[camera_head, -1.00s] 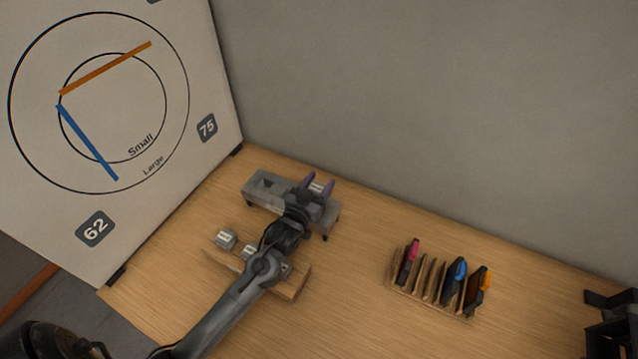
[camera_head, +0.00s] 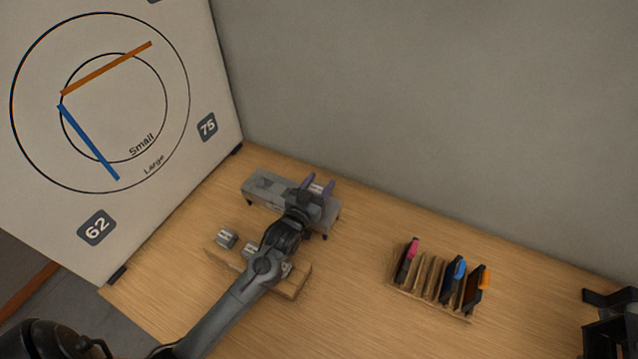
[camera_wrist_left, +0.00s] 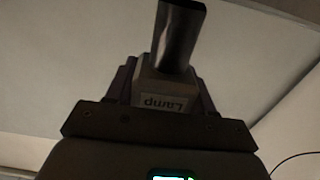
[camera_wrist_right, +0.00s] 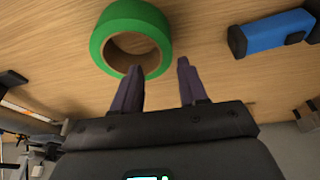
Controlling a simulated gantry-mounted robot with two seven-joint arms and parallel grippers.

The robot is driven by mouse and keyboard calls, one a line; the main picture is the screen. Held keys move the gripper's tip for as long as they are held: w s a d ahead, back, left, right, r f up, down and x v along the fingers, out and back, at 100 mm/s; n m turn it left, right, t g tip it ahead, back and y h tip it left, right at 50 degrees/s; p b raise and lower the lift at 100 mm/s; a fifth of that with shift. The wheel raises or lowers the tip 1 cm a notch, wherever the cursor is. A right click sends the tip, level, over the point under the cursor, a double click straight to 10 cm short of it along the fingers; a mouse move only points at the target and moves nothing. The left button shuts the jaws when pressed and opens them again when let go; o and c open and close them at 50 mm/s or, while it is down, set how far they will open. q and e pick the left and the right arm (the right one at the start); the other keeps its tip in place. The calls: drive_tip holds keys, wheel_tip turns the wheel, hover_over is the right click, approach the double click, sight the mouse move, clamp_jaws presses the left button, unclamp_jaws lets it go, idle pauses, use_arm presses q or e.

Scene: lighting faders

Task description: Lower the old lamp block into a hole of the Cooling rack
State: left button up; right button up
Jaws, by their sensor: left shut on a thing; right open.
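My left gripper (camera_head: 318,188) is shut on the lamp block, over the right part of a grey rack (camera_head: 262,188) on short legs, which I take as the Cooling rack. In the left wrist view the block (camera_wrist_left: 165,103) is pale, reads "Lamp" upside down and has a dark cylinder (camera_wrist_left: 177,38) sticking out. It sits between the fingers. My arm hides part of the rack, and I cannot tell whether the block touches a hole. My right gripper (camera_wrist_right: 158,70) is open and empty near a green tape roll (camera_wrist_right: 130,35).
A wooden holder (camera_head: 292,287) with small grey blocks (camera_head: 227,238) stands in front, under my left arm. A slotted wooden rack (camera_head: 430,300) with colored-top items is to the right. A white board (camera_head: 200,80) rises at left. A blue object (camera_wrist_right: 272,34) lies near the tape.

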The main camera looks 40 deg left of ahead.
use_arm(q)
drive_tip(key=shift+f, duration=0.1)
use_arm(e)
drive_tip(key=shift+d+f, duration=0.1)
use_arm(q)
drive_tip(key=shift+f, duration=0.1)
drive_tip(key=shift+f+b, duration=0.4)
drive_tip(key=shift+f, duration=0.2)
use_arm(e)
drive_tip(key=shift+f, duration=0.35)
use_arm(q)
drive_tip(key=shift+f, duration=0.25)
use_arm(e)
drive_tip(key=shift+f, duration=0.1)
use_arm(q)
drive_tip(key=shift+f+b, duration=0.45)
drive_tip(key=shift+f, duration=0.25)
use_arm(e)
drive_tip(key=shift+f, duration=0.35)
